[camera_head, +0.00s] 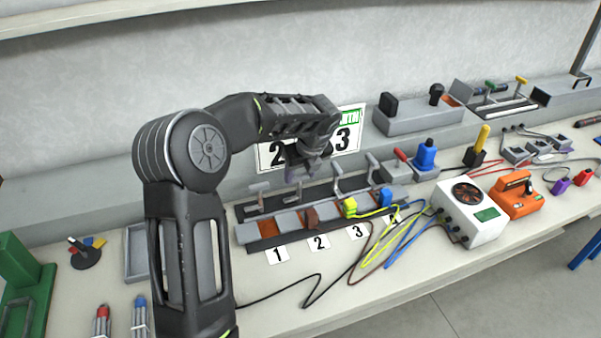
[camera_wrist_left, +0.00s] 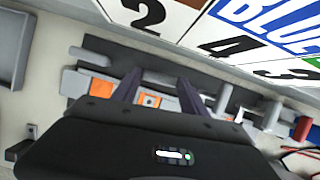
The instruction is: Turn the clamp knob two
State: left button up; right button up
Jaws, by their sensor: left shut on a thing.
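A row of clamps stands on a grey and orange fixture (camera_head: 268,228) on the bench. Number cards 1, 2 and 3 lie in front of it. My left gripper (camera_head: 303,172) reaches down over the second clamp from the left and is shut on its knob. The gripper hides most of that clamp and the knob in the head view. In the left wrist view the two fingers (camera_wrist_left: 160,90) point down at the fixture, with an orange block (camera_wrist_left: 150,100) showing between them. The first clamp (camera_head: 257,194) stands to the left, and the third clamp (camera_head: 339,178) to the right. My right gripper is not in view.
A numbered sign (camera_head: 347,130) stands just behind the gripper. Yellow, blue and dark cables (camera_head: 385,235) run from the fixture to a white fan box (camera_head: 470,210). An orange unit (camera_head: 515,196) is further right.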

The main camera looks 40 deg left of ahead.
pick_arm(q)
jog(key=shift+c, duration=1.2)
jog(key=shift+s+r+m+p, duration=0.1)
jog(key=shift+r+m+p, duration=0.25)
jog(key=shift+p, duration=0.35)
jog(key=shift+f+m, duration=0.25)
jog(key=shift+f+t, duration=0.1)
jog(key=shift+t, duration=0.2)
jog(key=o, duration=1.4)
jog(key=shift+c, duration=0.2)
jog(key=v, duration=0.7)
jog(key=shift+r+b, duration=0.35)
jog(key=shift+r, duration=0.05)
